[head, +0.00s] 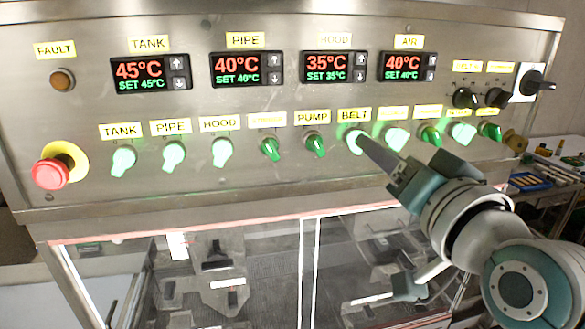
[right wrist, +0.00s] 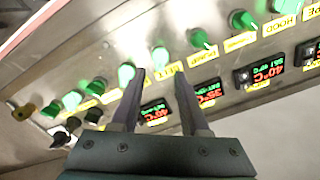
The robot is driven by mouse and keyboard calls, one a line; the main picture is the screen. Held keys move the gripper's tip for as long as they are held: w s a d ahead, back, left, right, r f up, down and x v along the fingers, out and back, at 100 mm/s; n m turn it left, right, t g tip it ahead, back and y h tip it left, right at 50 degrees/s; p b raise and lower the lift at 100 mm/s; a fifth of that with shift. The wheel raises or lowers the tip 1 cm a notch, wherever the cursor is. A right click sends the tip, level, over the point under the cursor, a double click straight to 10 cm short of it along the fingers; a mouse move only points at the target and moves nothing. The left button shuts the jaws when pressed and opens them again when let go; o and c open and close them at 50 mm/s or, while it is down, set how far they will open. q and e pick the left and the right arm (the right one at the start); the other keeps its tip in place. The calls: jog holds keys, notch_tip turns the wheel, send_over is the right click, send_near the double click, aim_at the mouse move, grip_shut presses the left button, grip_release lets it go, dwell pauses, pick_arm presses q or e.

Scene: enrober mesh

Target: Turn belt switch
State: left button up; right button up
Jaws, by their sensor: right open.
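The belt switch (head: 351,138) is a pale, lit green knob under the yellow BELT label (head: 354,115) on the steel control panel. My right gripper (head: 361,142) reaches in from the lower right, with its fingertips at the belt switch and partly covering it. In the right wrist view the two fingers (right wrist: 161,77) are apart, and the belt switch (right wrist: 159,56) shows in line with the gap between their tips. Whether the fingers touch the knob cannot be told. My left gripper is not in view.
The pump switch (head: 315,144) is close on the left, and another lit knob (head: 396,138) is close on the right. A red emergency button (head: 51,173) is at the far left. Four-digit-free temperature displays (head: 150,72) line the panel above. Glass doors are below.

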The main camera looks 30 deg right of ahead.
jog(key=b+v, duration=0.2)
jog(key=v, duration=0.4)
jog(key=shift+s, duration=0.15)
jog(key=shift+a, duration=0.1)
jog(key=s+a+f+n+g+y+p, duration=0.1)
jog(key=a+f+n+g+y+p, duration=0.1)
jog(key=a+f+n+g+y, duration=0.25)
jog(key=s+a+f+n+g+p, duration=0.1)
jog(key=s+f+n+g, duration=0.2)
jog(key=s, duration=0.4)
jog(key=s+a+f+n+g+p, duration=0.2)
jog(key=s+n+g, duration=0.1)
jog(key=s+g, duration=0.3)
jog(key=shift+s+a+f, duration=0.2)
jog(key=shift+s+f, duration=0.2)
jog(key=shift+s, duration=0.6)
jog(key=shift+g, duration=0.25)
